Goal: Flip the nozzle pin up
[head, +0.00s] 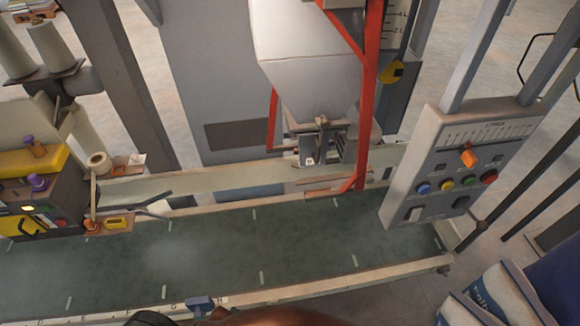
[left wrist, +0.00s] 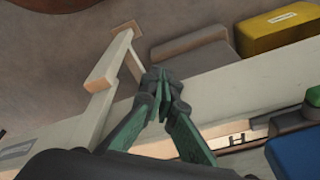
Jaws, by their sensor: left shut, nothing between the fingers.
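My left gripper (left wrist: 160,88) has its green fingers together and empty in the left wrist view, over a pale rail. I cannot make it out in the head view. In the head view the white hopper (head: 305,70) narrows down to a grey metal nozzle assembly (head: 322,138) above the conveyor. The nozzle pin is too small to pick out there for certain, so its position cannot be told. No pin is clearly recognizable in the left wrist view. My right gripper is not in view.
The green conveyor belt (head: 200,250) runs below the nozzle. Red bars (head: 371,80) frame the hopper. A control panel (head: 455,165) stands right, a yellow-and-black machine (head: 40,185) left. The left wrist view shows a pale bracket (left wrist: 112,65), yellow block (left wrist: 275,30) and blue block (left wrist: 295,155).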

